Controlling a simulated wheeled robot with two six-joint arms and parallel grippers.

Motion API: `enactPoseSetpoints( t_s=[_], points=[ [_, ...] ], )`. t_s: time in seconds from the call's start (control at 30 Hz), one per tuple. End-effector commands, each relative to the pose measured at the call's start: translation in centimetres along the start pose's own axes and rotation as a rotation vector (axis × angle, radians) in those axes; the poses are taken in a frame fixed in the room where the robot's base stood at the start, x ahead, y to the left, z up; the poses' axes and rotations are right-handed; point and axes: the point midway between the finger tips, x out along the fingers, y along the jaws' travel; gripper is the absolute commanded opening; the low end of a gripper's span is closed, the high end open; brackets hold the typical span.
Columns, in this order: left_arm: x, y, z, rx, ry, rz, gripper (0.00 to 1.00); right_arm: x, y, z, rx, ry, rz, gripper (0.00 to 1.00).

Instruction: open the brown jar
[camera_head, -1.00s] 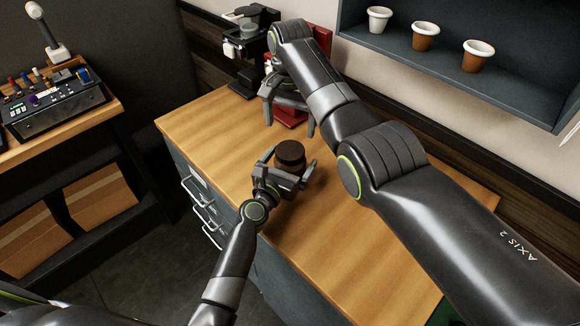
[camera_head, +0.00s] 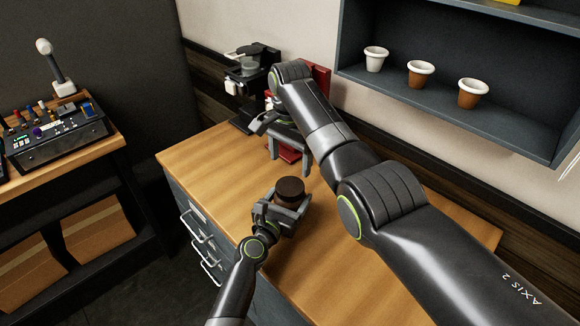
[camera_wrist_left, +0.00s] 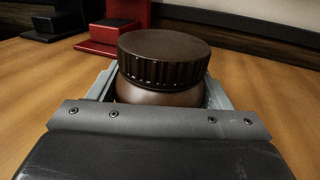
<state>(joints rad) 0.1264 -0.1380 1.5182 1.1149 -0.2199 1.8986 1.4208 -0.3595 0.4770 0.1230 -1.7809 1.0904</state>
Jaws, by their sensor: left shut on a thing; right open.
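The brown jar (camera_head: 290,190) stands upright on the wooden counter with its dark ribbed lid on. In the left wrist view the lid (camera_wrist_left: 164,55) sits on the brown jar body (camera_wrist_left: 160,96). My left gripper (camera_head: 283,207) is shut around the jar body, one finger on each side, below the lid. My right gripper (camera_head: 290,160) is open and empty, hanging above the counter behind the jar. The jar's lower part is hidden by the left gripper.
A black brewer (camera_head: 247,85) and a partly hidden red machine (camera_head: 318,78) stand at the back of the counter (camera_head: 205,160). A shelf (camera_head: 440,100) at upper right holds white and brown cups (camera_head: 421,74). A control panel (camera_head: 55,130) is on the left bench. The front counter is clear.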

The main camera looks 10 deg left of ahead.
Motion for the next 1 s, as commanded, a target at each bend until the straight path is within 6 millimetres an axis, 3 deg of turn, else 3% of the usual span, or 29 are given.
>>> enactPoseSetpoints(
  t_s=[0.7,1.0],
  points=[
    [-0.01,0.00,-0.02,-0.001,0.000,0.000,0.08,-0.01,-0.01,0.00,1.176,0.000,0.000,0.75],
    [-0.01,0.00,-0.02,-0.001,0.000,0.000,0.08,-0.01,-0.01,0.00,1.576,0.000,0.000,0.75]
  ],
)
